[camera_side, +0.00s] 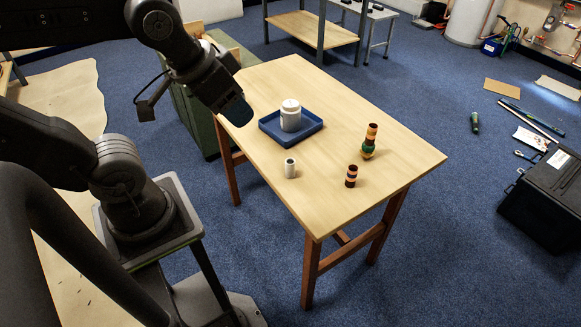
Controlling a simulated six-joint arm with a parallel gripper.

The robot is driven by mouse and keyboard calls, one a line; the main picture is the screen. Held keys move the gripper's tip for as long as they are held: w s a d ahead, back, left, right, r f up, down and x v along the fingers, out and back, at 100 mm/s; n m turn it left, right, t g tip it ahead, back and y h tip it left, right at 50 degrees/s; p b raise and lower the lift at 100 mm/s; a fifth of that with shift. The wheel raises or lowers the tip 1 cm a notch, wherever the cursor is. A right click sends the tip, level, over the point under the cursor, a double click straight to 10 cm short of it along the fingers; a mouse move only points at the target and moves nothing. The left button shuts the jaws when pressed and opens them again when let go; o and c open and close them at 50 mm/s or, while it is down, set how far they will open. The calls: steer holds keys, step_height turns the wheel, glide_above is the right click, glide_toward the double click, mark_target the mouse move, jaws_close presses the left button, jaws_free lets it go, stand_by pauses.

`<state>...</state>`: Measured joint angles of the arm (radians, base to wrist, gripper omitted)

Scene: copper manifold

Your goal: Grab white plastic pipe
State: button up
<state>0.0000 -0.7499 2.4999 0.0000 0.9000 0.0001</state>
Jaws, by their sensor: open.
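The white plastic pipe (290,168) is a short white cylinder with a dark opening on top. It stands upright on the wooden table (345,205), near its left front edge. My gripper (236,108) is open and above the table's left edge, up and to the left of the pipe. It is apart from the pipe. The fingers are dark and hard to make out from this side.
A blue tray (267,129) holding a white lidded jar (291,120) is just behind the pipe. A copper and dark fitting (351,176) and a taller copper piece with a green part (369,141) stand to the right.

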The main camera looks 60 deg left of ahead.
steer(key=shift+o, duration=0.5)
steer(key=n+g+y, duration=0.4)
steer(key=n, duration=1)
glide_above(290, 163)
steer(key=s+d, duration=0.2)
steer(key=d, duration=0.2)
step_height(290, 163, down, 20)
steer(key=shift+n, duration=0.3)
steer(key=x, duration=0.8)
steer(key=shift+a+f, duration=0.1)
steer(key=shift+f, duration=0.05)
steer(key=shift+w+x, duration=0.1)
steer(key=shift+x, duration=1.25)
steer(key=shift+w+x, duration=0.15)
steer(key=shift+x, duration=1.25)
steer(key=shift+c, duration=0.5)
